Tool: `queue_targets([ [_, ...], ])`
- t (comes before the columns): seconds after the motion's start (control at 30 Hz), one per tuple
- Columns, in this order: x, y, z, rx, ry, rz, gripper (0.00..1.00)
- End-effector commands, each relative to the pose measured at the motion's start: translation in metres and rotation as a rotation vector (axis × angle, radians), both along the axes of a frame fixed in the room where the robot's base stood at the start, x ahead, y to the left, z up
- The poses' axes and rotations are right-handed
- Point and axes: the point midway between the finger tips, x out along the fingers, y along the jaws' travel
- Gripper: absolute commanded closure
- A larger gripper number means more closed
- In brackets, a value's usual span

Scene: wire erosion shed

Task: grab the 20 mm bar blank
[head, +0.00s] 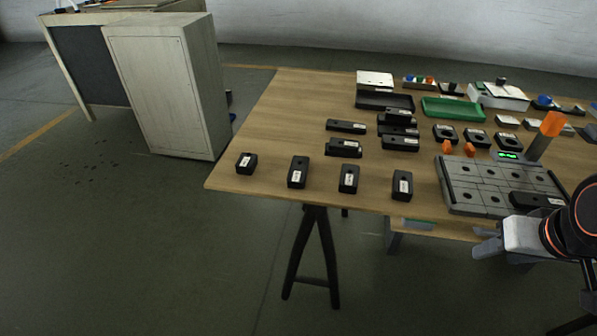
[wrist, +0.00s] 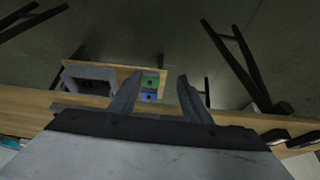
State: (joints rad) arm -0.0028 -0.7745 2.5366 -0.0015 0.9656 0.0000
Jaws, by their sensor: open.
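Several dark blocks with small white labels stand on the wooden table in the head view, among them a front row with a left block (head: 246,163), a second block (head: 298,172), a third block (head: 348,179) and a right block (head: 402,185). The labels are too small to read, so I cannot tell which thing is the 20 mm bar blank. My gripper (head: 488,247) is at the right, by the table's front edge, apart from these blocks. In the wrist view my gripper (wrist: 158,92) has its two fingers spread with nothing held between them.
The wooden table (head: 290,115) has bare room at its left. A grey slotted plate (head: 462,203) lies at the front right, with an orange-topped post (head: 546,135) behind it. A green tray (head: 453,109) lies farther back. A pale cabinet (head: 165,90) stands left.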

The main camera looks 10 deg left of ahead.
Motion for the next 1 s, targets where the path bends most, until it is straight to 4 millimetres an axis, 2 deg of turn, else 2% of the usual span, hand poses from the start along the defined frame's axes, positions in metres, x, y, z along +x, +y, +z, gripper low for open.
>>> queue_targets([
  [0.03,0.000,0.000,0.000,0.000,0.000,0.001,0.44],
  [0.2,0.012,0.009,0.014,-0.012,0.018,0.064,0.05],
  [0.37,0.039,0.033,0.047,-0.043,0.056,0.224,0.05],
  [0.57,0.076,0.078,0.091,-0.091,0.110,0.462,0.05],
  [0.77,0.110,0.139,0.132,-0.146,0.165,0.723,0.05],
  [1.0,0.137,0.228,0.169,-0.212,0.223,1.038,0.05],
])
